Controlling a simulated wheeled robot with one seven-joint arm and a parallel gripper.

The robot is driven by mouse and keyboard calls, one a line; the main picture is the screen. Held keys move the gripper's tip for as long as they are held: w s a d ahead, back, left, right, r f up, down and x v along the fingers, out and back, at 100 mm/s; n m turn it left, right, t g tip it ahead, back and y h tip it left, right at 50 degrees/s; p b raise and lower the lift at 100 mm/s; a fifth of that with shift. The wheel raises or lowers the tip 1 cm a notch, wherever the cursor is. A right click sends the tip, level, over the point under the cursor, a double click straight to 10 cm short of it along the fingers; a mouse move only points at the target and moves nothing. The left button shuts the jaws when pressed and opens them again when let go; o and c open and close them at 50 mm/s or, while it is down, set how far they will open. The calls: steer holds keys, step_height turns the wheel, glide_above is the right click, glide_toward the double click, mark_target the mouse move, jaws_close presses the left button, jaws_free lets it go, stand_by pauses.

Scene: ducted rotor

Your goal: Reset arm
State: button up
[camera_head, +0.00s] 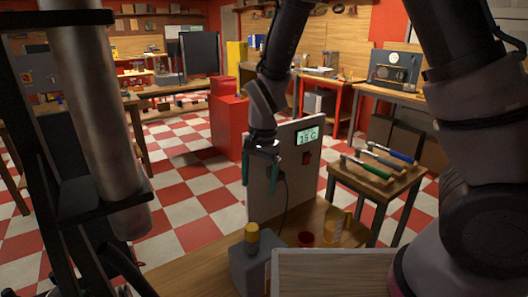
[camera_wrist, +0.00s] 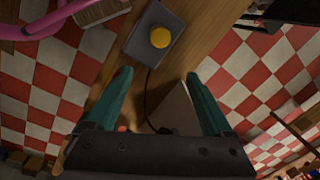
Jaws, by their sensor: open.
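My gripper (camera_head: 260,181) hangs in the middle of the head view, pointing down, in front of a pale upright panel (camera_head: 298,212). Its two green fingers are apart, with nothing between them. The wrist view also shows my gripper (camera_wrist: 157,88) with its fingers spread over the wooden table and the floor. My arm comes down from the top and the right of the head view.
A grey box with a yellow knob (camera_head: 252,239) stands on the wooden table below my gripper. The panel carries a lit display (camera_head: 307,136). Hammers (camera_head: 375,163) lie on a small table to the right. Red cabinets (camera_head: 229,120) stand behind on the checkered floor.

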steer(key=w+d+r+t+y, duration=0.3)
steer(key=d+r, duration=1.1)
steer(key=r, duration=0.5)
steer(key=s+d+r+t+h, duration=0.1)
steer(key=s+d+r+t, duration=0.1)
steer(key=s+d+r, duration=0.2)
steer(key=s+d+r+t+h, duration=0.1)
steer(key=s+d+r+t, duration=0.1)
steer(key=s+d+r, duration=0.2)
steer(key=d+r, duration=0.3)
steer(key=d, duration=0.3)
steer(key=shift+s+n, duration=0.3)
steer(key=shift+s, duration=0.05)
steer(key=shift+d, duration=0.1)
